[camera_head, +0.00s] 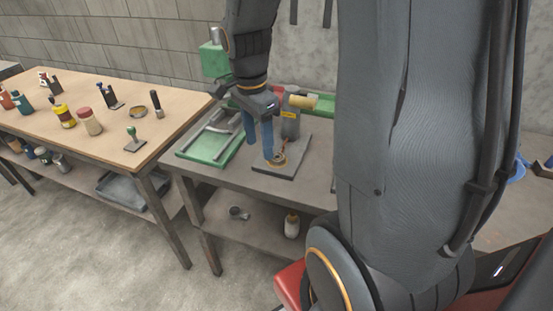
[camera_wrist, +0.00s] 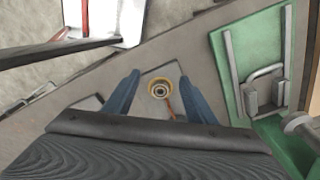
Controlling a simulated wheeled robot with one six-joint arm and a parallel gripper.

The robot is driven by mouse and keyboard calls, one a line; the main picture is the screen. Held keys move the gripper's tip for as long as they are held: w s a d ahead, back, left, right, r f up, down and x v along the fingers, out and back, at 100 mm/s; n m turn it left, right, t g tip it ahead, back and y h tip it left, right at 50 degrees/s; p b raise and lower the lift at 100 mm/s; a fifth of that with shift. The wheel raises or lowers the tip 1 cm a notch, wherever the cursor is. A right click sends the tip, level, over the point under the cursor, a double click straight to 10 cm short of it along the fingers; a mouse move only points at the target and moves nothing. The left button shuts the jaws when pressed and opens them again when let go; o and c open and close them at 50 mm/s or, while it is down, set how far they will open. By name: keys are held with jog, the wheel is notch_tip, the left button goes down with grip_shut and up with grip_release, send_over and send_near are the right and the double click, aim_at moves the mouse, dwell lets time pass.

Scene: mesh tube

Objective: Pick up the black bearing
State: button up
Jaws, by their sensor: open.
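A small round part (camera_wrist: 160,90) with a yellow-brown outer ring and dark and pale rings inside sits on a grey plate (camera_head: 292,170); it looks like the bearing. It also shows in the head view (camera_head: 279,158), partly hidden by a finger. My gripper (camera_head: 260,151) points down over the plate with its two blue fingers apart. In the wrist view my gripper (camera_wrist: 160,76) is open, and the round part appears between the fingers, not gripped. I cannot tell the exact height of the fingertips above the plate.
A green tray-like fixture (camera_head: 184,152) lies left of the plate, and a grey upright block (camera_head: 290,124) stands behind it. A wooden table (camera_head: 100,145) with bottles and small tools is at left. The lower shelf holds a grey part (camera_head: 239,213) and a bottle (camera_head: 292,226).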

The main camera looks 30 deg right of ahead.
aim_at(277, 159)
jog(key=d+m, duration=0.1)
jog(key=m, duration=0.2)
jog(key=w+d+m, duration=0.1)
jog(key=d+m, duration=0.1)
jog(key=m, duration=0.1)
jog(key=w+d+m+g, duration=0.1)
jog(key=m, duration=0.2)
jog(key=shift+w+d+r, duration=0.15)
jog(key=shift+d, duration=0.25)
jog(key=f, duration=0.2)
jog(key=f+p, duration=0.1)
jog(key=f, duration=0.1)
jog(key=d+f+p, duration=0.1)
jog(key=shift+s+f, duration=0.4)
jog(key=shift+d+f, duration=0.1)
jog(key=shift+f, duration=0.7)
jog(key=c, duration=1.2)
jog(key=shift+c, duration=0.2)
jog(key=shift+r, duration=0.15)
